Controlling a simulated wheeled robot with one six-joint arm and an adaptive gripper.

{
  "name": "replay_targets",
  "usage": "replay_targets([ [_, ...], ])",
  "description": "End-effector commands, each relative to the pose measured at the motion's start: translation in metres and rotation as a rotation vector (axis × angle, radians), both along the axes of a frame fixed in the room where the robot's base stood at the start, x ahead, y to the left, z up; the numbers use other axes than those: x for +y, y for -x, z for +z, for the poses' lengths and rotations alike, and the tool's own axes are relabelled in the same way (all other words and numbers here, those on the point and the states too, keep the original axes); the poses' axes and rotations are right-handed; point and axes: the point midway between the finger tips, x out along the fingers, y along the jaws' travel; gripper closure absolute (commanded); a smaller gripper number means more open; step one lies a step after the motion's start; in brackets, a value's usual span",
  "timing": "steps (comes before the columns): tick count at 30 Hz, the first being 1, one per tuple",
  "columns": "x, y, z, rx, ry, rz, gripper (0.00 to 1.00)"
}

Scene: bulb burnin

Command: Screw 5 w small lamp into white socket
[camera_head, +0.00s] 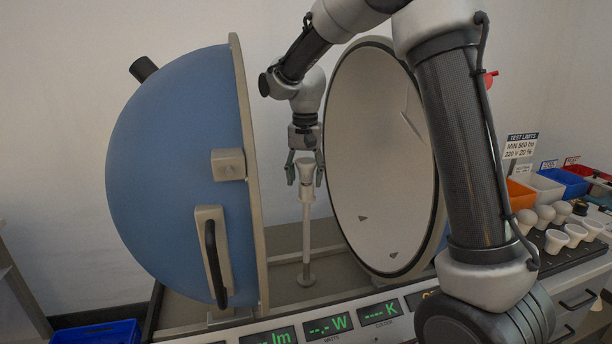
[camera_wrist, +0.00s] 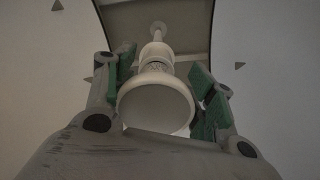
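A white, cone-shaped lamp (camera_head: 306,168) stands upright, wide face up, at the top of a thin post between the sphere halves. The white socket (camera_head: 307,194) is directly beneath it on the post; the lamp's base meets it, but I cannot tell how far it is threaded in. My gripper (camera_head: 304,172) points down over the lamp, one finger on each side, with gaps showing. In the wrist view the lamp's round face (camera_wrist: 156,106) lies between the green-padded fingers (camera_wrist: 163,88), which stand apart from its neck. The gripper is open. No wattage marking is legible.
The blue hemisphere (camera_head: 165,180) stands close on the left and the open white hemisphere (camera_head: 375,160) close on the right. Several lamps (camera_head: 555,240) stand on a black rack at right, before colored bins (camera_head: 565,183). The meter displays (camera_head: 330,326) show dashes.

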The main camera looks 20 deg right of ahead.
Motion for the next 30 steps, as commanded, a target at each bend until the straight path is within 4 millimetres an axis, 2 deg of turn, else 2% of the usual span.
replay_targets([
  [8,-0.001,0.001,-0.0008,0.004,0.002,0.001,0.38],
  [11,-0.0015,0.0011,-0.0009,0.004,0.003,0.052,0.38],
  [30,-0.0069,0.0006,-0.0012,0.004,0.005,1.245,0.38],
])
